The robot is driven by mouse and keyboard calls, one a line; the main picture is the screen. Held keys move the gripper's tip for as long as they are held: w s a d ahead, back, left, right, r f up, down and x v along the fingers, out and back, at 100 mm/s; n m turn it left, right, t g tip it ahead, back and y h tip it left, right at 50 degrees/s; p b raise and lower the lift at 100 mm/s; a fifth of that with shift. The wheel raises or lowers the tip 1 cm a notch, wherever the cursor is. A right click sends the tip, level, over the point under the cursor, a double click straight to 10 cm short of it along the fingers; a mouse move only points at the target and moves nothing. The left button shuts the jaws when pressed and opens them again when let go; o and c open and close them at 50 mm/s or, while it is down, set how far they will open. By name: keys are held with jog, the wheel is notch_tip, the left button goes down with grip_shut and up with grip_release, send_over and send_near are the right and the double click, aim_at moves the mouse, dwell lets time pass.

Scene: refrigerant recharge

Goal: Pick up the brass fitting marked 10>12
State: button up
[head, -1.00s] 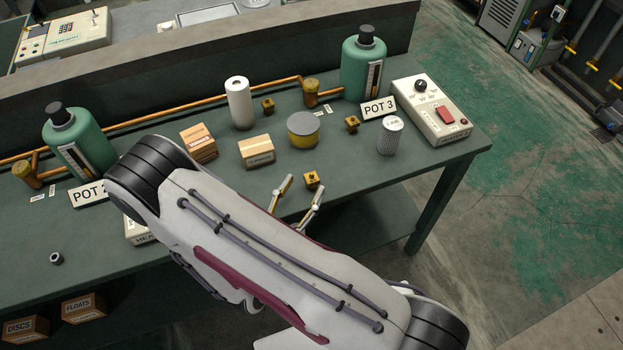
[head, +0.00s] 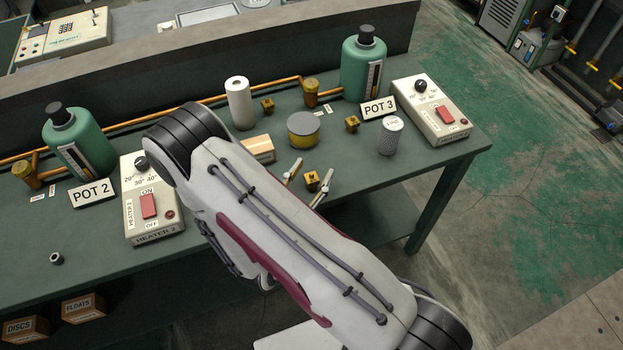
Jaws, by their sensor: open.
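Three small brass fittings stand on the green bench. One brass fitting (head: 312,182) is near the front edge, a second (head: 352,124) is right of the yellow tin, and a third (head: 267,105) is beside the white roll. Their markings are too small to read, so I cannot tell which is 10>12. My gripper (head: 312,174) is open, with its two fingers on either side of the front fitting in the picture. I cannot tell its height or whether it touches the fitting. My arm hides the gripper's base.
A yellow tin (head: 303,130), a grey cylinder (head: 391,136) and a partly hidden carton (head: 262,149) stand around the gripper. Heater 2 (head: 155,232) is at left, another control box (head: 430,112) at right. The bench (head: 365,170) is bare right of the gripper.

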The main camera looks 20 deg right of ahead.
aim_at(312, 174)
dwell(0.4)
jog(key=c, duration=1.2)
jog(key=shift+r, duration=0.15)
jog(key=shift+r, duration=4.85)
